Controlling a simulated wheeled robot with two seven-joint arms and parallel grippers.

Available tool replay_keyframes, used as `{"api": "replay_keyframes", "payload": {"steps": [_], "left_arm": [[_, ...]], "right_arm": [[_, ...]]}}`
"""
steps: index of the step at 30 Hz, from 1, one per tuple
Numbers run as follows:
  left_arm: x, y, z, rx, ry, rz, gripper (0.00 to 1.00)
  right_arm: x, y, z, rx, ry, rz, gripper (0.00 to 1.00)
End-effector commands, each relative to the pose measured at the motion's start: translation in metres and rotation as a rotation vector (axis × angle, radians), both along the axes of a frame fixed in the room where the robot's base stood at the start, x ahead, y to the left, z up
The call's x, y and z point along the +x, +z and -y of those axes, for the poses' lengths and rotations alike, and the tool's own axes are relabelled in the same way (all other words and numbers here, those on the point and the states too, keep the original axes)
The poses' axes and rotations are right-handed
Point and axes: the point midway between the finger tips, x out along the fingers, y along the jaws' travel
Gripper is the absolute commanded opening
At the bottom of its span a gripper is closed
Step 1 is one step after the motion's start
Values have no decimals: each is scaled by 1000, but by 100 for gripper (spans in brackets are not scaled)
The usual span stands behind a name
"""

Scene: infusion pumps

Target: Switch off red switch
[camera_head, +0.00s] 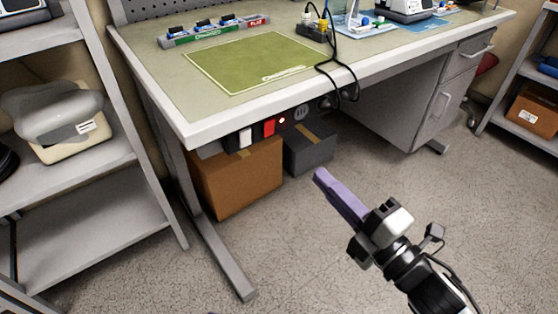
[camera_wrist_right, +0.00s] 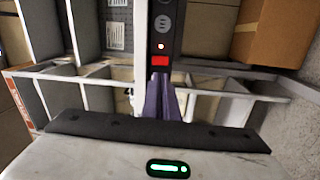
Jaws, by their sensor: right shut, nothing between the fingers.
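The red switch (camera_head: 269,127) is on a dark strip under the front edge of the workbench. A small lit red light (camera_head: 282,120) is just right of it. In the right wrist view the red switch (camera_wrist_right: 160,61) shows just beyond my fingertips, with the lit light (camera_wrist_right: 161,46) above it. My right gripper (camera_head: 320,175) has purple fingers, shut and empty. In the head view it is below and to the right of the switch, apart from it. Its fingers also show in the right wrist view (camera_wrist_right: 165,100). My left gripper is not in view.
The workbench (camera_head: 150,100) has a green mat (camera_head: 250,62) on top. A white switch (camera_head: 245,138) sits left of the red one, and sockets (camera_head: 301,113) sit right. A brown box (camera_head: 240,175) and a dark box (camera_head: 310,145) stand below. Black cables (camera_head: 340,75) hang over the edge.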

Motion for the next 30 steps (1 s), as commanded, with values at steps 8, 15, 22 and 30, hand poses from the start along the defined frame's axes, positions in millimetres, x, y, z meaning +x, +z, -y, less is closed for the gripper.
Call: {"api": "replay_keyframes", "payload": {"steps": [8,15,22,30], "left_arm": [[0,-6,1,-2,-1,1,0],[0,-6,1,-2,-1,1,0],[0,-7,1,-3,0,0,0],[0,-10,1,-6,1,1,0]], "right_arm": [[-2,6,-6,-55,24,77,0],[1,6,-7,-52,23,75,0],[24,11,-23,-51,22,77,0],[70,17,-57,-49,22,75,0]]}}
